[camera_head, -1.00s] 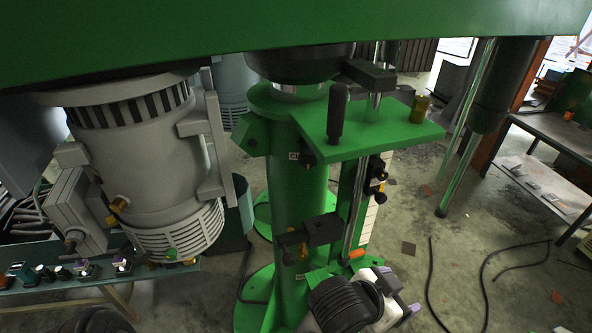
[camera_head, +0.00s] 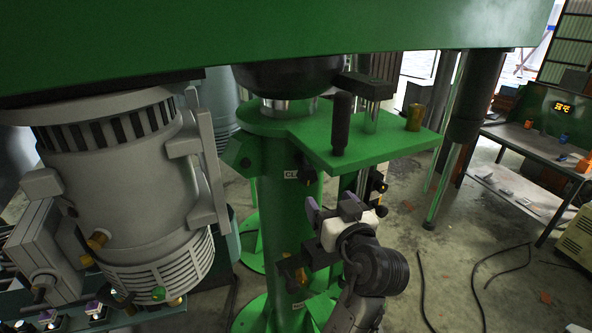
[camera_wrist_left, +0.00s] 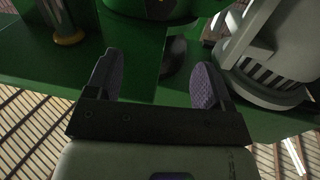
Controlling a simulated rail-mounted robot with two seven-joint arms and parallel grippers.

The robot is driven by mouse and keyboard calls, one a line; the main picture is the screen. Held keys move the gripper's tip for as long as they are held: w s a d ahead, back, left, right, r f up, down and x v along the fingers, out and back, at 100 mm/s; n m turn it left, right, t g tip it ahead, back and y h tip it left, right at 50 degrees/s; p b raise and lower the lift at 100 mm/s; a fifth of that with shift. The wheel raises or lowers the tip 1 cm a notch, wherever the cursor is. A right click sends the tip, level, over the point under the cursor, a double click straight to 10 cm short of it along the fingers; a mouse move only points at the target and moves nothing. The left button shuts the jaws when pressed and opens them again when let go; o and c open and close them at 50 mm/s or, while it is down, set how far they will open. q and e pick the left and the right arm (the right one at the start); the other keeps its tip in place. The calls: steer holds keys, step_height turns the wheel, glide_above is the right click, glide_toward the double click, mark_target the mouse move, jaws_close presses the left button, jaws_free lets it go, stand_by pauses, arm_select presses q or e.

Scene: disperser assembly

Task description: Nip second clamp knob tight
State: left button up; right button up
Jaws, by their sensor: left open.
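A dark clamp knob (camera_head: 305,170) sits on the green column (camera_head: 272,205) beside a small white label, under the green bracket plate (camera_head: 365,150). A lower dark clamp (camera_head: 291,270) with a brass part sits further down the column. I cannot tell which is the second clamp knob. My left gripper (camera_head: 333,207) is open, its purple-padded fingers pointing up below the plate, apart from the upper knob. In the left wrist view its fingers (camera_wrist_left: 158,85) are spread, with a dark rounded thing (camera_wrist_left: 174,57) beyond the gap. My right gripper is not in view.
A black upright handle (camera_head: 341,122) and a brass fitting (camera_head: 415,117) stand on the plate. A large grey motor (camera_head: 125,190) is at left. A green beam (camera_head: 270,40) crosses above. A workbench (camera_head: 540,150) stands at right, beyond open floor.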

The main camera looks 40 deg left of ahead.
mark_target(309, 171)
arm_select(q)
steer(key=shift+n, duration=0.3)
steer(key=p+x, duration=0.3)
steer(key=x, duration=0.9)
steer(key=shift+w+a+r+p, duration=0.1)
steer(key=shift+w+r+p, duration=0.1)
steer(key=shift+p, duration=0.2)
steer(key=shift+w+a+f, duration=0.2)
steer(key=shift+w+a, duration=0.15)
steer(key=shift+a, duration=0.25)
steer(key=shift+c, duration=0.2)
steer(key=c, duration=0.8)
steer(key=shift+c, duration=0.2)
